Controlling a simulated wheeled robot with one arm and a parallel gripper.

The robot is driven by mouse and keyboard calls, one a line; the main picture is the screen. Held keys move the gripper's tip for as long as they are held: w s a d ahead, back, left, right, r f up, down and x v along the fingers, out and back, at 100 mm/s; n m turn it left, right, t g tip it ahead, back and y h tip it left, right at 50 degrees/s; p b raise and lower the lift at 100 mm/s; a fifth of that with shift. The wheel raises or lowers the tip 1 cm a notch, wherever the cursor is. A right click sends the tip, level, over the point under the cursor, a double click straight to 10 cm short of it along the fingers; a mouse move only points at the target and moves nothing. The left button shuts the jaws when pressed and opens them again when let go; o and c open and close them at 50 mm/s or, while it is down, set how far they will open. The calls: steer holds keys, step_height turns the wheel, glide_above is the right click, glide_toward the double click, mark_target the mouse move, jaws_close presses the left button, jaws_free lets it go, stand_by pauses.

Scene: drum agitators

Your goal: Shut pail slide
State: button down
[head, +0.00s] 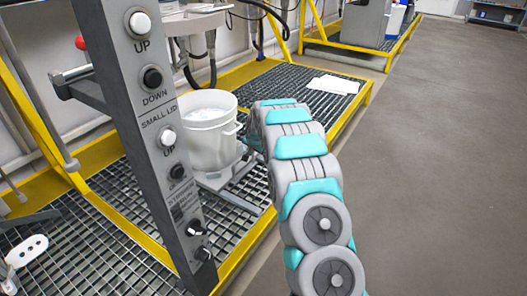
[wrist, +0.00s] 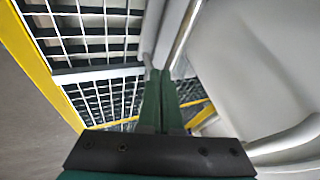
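The white pail (head: 208,135) stands upright on the pail slide (head: 240,190), a light metal platform with rails low over the grating. Pale contents show inside the pail. My gripper (head: 243,138) is at the pail's right side and mostly hidden by my arm. In the wrist view the two green fingers of my gripper (wrist: 163,78) lie together, with only a thin line between them. The pail (wrist: 255,65) fills the right side there, close to the fingers. A light metal bar (wrist: 178,28) lies just beyond the fingertips; I cannot tell whether they touch it.
A grey control post (head: 150,120) with UP, DOWN and SMALL LID buttons stands at left front. Yellow-edged grating (head: 95,235) lies under the machine. White papers (head: 333,85) lie on the grating behind. The grey floor (head: 435,150) at right is clear.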

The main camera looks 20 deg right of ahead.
steer(key=w+a, duration=0.2)
steer(key=w, duration=0.1)
steer(key=w+a+p, duration=0.1)
steer(key=w+a, duration=0.2)
steer(key=w, duration=0.1)
steer(key=w+a, duration=0.3)
steer(key=shift+w+a+f+p, duration=0.1)
steer(key=shift+w+f+p, duration=0.15)
steer(key=shift+p, duration=0.15)
steer(key=shift+w+a+r, duration=0.15)
steer(key=shift+w+a, duration=0.1)
steer(key=shift+d, duration=0.1)
